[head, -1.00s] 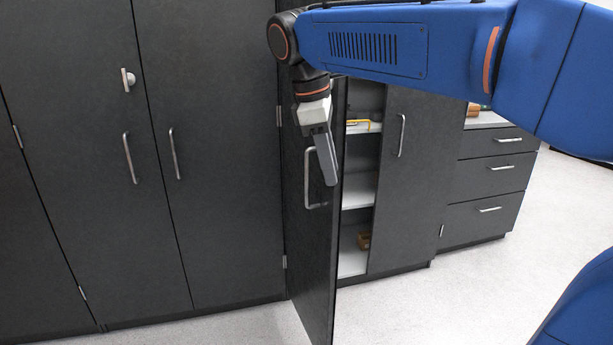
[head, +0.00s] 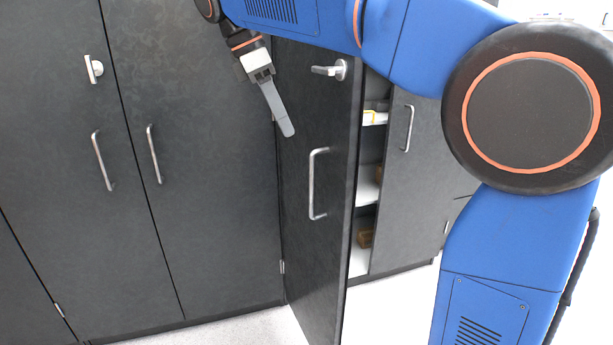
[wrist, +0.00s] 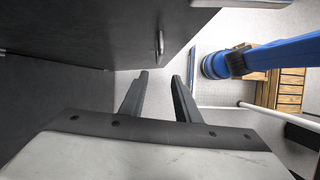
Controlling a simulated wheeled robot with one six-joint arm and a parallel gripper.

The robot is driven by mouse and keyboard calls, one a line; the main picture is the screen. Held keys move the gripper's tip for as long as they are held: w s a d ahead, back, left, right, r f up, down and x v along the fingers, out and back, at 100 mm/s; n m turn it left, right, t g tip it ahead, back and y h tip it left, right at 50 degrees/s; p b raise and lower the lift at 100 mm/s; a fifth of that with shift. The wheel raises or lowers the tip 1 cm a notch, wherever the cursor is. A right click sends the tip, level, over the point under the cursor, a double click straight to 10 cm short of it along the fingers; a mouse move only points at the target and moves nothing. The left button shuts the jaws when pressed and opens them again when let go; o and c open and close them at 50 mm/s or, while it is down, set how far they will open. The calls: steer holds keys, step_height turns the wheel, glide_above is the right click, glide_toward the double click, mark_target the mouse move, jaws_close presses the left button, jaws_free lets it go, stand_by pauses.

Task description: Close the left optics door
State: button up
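The left optics door (head: 305,230) is a dark grey panel standing ajar, swung out toward me from its cabinet. Its outer face shows a long bar handle (head: 313,184) and a silver lever latch (head: 330,70) above. My gripper (head: 285,128) is in front of that outer face, left of and above the bar handle in the picture. In the wrist view, my gripper (wrist: 161,76) has two fingers apart with nothing between them. A dark panel with a bar handle (wrist: 160,43) shows above the fingertips. I cannot tell whether the gripper touches the door.
Behind the door are white shelves (head: 366,192) with a yellow item and a brown box (head: 365,239). The right cabinet door (head: 418,160) is shut. Closed tall cabinets (head: 190,170) stand at left. Pale floor (head: 385,315) lies in front.

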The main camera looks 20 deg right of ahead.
steer(key=x, duration=1.7)
steer(key=shift+w+f, duration=0.1)
steer(key=shift+f, duration=0.1)
jaws_close()
